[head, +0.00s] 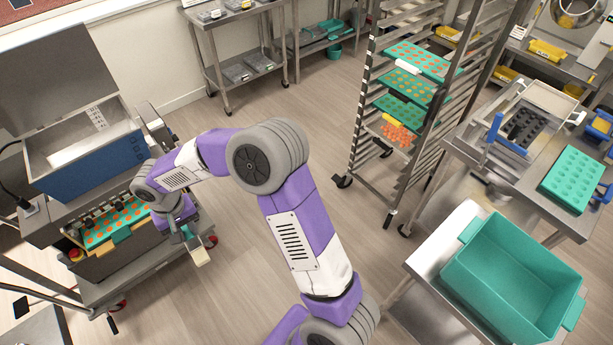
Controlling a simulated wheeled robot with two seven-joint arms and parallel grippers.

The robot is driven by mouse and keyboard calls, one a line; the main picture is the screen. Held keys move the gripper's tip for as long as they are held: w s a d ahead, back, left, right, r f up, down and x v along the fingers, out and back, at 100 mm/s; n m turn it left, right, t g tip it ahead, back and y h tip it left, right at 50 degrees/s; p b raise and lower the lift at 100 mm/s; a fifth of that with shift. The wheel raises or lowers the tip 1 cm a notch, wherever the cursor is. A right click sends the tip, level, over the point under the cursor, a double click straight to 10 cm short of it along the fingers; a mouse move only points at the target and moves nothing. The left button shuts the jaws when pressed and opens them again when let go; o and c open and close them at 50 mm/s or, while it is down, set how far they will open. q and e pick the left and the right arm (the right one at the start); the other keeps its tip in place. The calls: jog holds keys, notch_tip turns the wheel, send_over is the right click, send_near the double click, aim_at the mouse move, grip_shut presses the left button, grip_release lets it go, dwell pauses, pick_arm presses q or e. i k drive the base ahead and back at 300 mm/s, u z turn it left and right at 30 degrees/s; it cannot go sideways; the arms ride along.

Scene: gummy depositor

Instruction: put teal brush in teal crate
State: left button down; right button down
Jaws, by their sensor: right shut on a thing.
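My right gripper (185,231) is at the left, beside the depositor's front edge and above the floor. It is shut on the teal brush (199,254), whose pale bristle block points down; the handle is mostly hidden by the gripper. The teal crate (482,299) stands at the lower right on a steel cart, far from the gripper. Its open top faces up and its inside looks empty. My left gripper is out of view.
The depositor (85,155) stands at the left with a teal mould tray (112,222) under it. A tall rack (371,90) with teal trays stands between it and the right-hand tables. A teal mould (572,181) lies behind the crate. Open floor lies mid-view.

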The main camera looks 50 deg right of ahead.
aim_at(498, 282)
jog(key=k, duration=0.7)
jog(key=z, duration=2.8)
jog(key=i, duration=0.5)
jog(key=z, duration=0.05)
